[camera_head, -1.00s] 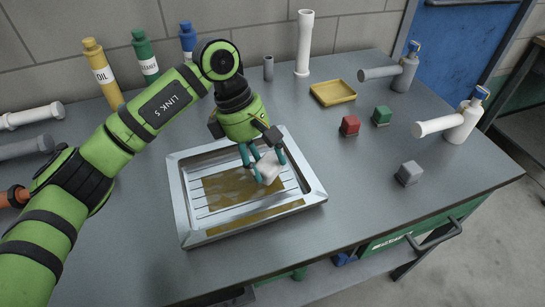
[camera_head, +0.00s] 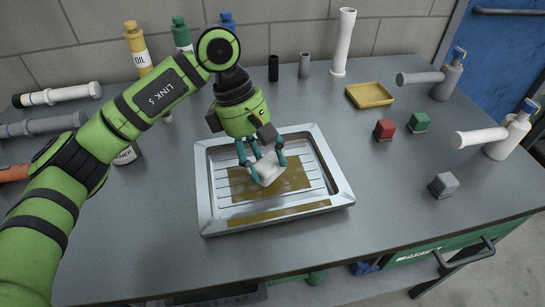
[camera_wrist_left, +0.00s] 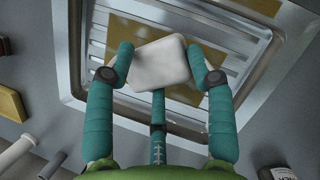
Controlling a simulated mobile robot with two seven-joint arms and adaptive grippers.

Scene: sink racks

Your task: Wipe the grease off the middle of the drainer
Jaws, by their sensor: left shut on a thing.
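The drainer (camera_head: 203,190) is a metal tray with ridges, lying on the grey worktop. A brown grease patch (camera_head: 291,182) covers its middle, and a separate brown strip (camera_head: 280,213) runs along its front rim. My left gripper (camera_head: 264,164) is shut on a white pad (camera_head: 265,173) and holds it low over the left-centre of the patch. In the left wrist view the pad (camera_wrist_left: 160,62) is tilted between the teal fingers and hides part of the grease. I cannot tell whether the pad touches the drainer. My right gripper is out of view.
Bottles, including a yellow one (camera_head: 139,48), stand behind my arm. The worktop is clear in front.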

